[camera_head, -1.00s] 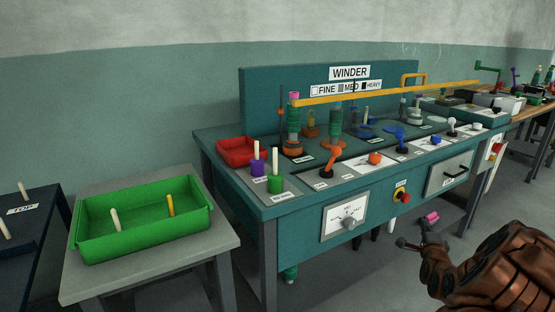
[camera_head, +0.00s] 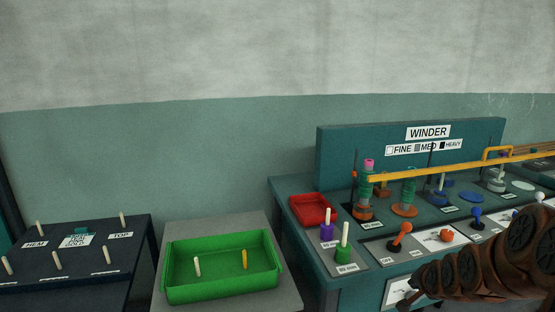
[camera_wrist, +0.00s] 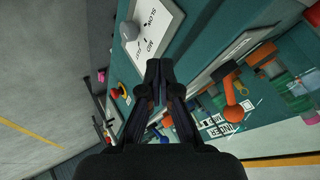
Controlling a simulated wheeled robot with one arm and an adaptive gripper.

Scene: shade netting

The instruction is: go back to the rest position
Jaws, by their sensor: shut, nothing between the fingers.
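My gripper (camera_wrist: 159,72) shows in the wrist view with its dark fingers together and nothing between them. It is in front of the winder bench's teal front panel, apart from the dial plate (camera_wrist: 150,30) and an orange lever (camera_wrist: 234,95). In the head view my brown arm reaches in at the lower right, over the front of the winder bench (camera_head: 330,262). The gripper itself cannot be made out there.
The green tray (camera_head: 222,293) with two pegs stands on a grey table left of the bench. A dark table (camera_head: 75,270) with several pegs is at the far left. A red bin (camera_head: 313,209) and orange lever (camera_head: 399,238) sit on the bench. A yellow bar (camera_head: 440,168) crosses it.

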